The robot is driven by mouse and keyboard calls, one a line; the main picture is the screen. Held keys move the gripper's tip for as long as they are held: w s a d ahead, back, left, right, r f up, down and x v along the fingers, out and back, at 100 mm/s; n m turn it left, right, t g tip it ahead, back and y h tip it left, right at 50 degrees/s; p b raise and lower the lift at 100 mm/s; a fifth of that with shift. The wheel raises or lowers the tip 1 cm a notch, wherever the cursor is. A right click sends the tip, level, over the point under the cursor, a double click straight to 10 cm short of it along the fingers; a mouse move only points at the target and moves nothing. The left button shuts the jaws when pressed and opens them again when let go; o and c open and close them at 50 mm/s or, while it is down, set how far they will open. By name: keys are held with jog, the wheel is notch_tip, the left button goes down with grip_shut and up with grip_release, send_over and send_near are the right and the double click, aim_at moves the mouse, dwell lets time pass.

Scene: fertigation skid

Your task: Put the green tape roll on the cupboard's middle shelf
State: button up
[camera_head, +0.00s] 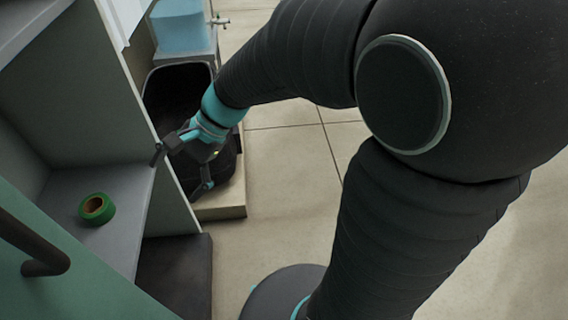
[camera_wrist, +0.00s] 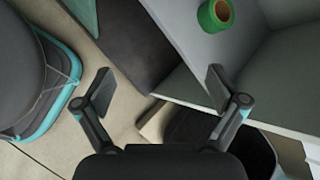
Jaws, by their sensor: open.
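The green tape roll (camera_head: 97,208) lies flat on a grey shelf (camera_head: 128,190) inside the open cupboard (camera_head: 70,120), its brown core showing. It also shows at the top of the wrist view (camera_wrist: 215,14). A higher shelf (camera_head: 22,22) shows at the top left of the head view. My gripper (camera_head: 180,172) is open and empty, outside the cupboard near its right side panel and apart from the roll. In the wrist view, the fingers (camera_wrist: 160,85) are spread with nothing between them.
A dark bin (camera_head: 180,88) stands right of the cupboard, with a blue container (camera_head: 180,25) behind it. A cupboard door with a dark handle (camera_head: 35,248) is at the lower left. A dark mat (camera_head: 175,275) lies before the cupboard. The tiled floor to the right is clear.

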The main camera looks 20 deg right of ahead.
jog(key=s+d+r+n+t+h, duration=0.2)
jog(key=s+d+n+t+h, duration=0.1)
jog(key=d, duration=0.6)
jog(key=s+d+r+n+t+h, duration=0.3)
jog(key=s+d+n+h, duration=0.2)
jog(key=d, duration=0.5)
jog(key=shift+s+n+t+h, duration=0.3)
jog(key=shift+s+n+h, duration=0.1)
jog(key=shift+s+n, duration=0.45)
jog(key=shift+r, duration=0.1)
